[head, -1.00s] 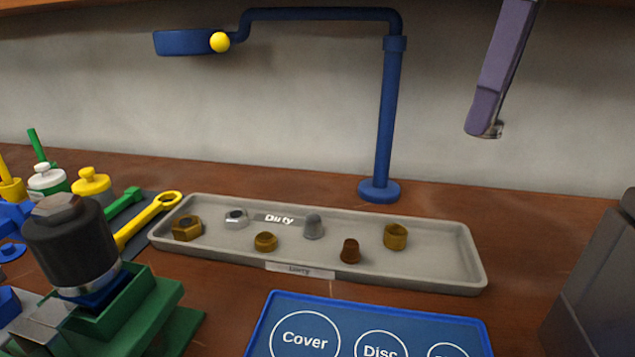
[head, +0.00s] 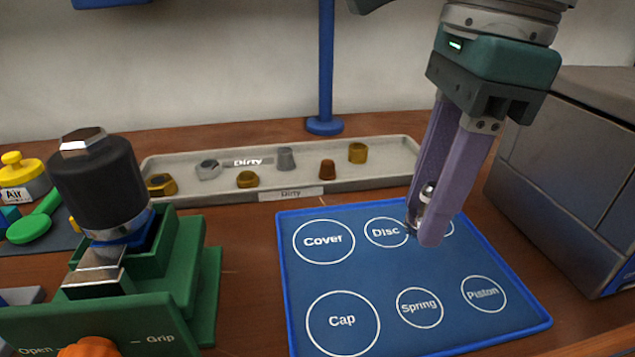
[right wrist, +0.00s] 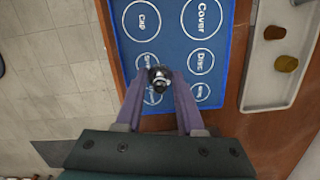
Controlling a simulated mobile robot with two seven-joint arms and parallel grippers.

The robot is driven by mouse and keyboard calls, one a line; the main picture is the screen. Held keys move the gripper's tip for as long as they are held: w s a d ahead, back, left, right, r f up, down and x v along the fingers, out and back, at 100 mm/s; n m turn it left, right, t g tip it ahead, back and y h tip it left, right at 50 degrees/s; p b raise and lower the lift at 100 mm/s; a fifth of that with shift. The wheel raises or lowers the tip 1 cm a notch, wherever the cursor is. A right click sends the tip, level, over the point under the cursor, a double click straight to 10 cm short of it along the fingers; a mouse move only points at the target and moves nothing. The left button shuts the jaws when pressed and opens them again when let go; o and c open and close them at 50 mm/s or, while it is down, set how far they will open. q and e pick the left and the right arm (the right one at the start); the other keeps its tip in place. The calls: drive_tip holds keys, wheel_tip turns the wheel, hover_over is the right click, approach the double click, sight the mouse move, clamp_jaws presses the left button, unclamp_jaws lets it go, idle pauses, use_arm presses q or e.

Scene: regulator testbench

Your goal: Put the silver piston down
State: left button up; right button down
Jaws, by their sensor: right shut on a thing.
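My right gripper (head: 428,215) has purple fingers and is shut on the silver piston (head: 424,203), a small shiny metal part. It holds the piston over the upper right part of the blue mat (head: 364,272), near the Disc circle. The right wrist view also shows the piston (right wrist: 158,84) between the fingertips, over the mat. The fingers partly hide the piston and a circle behind them. The Piston circle (head: 485,294) at the mat's lower right is empty. My left gripper is not in view.
A grey tray (head: 390,158) labelled Dirty holds several nuts and caps behind the mat. A green vise fixture (head: 211,290) with a black regulator (head: 98,185) stands at left. A grey box (head: 565,165) stands at right. The mat's other visible circles are empty.

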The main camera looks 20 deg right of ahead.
sight(402, 288)
wheel_tip(402, 288, down, 8)
drive_tip(key=shift+r+b, duration=0.15)
drive_tip(key=shift+b, duration=0.2)
drive_tip(key=shift+f, duration=0.2)
drive_tip(key=c, duration=0.5)
unclamp_jaws()
drive_tip(key=r, duration=0.8)
drive_tip(key=d+r+p, duration=0.1)
drive_tip(key=r, duration=0.3)
drive_tip(key=shift+s+d+r, duration=0.1)
drive_tip(key=shift+s+r, duration=0.1)
drive_tip(key=shift+s, duration=0.1)
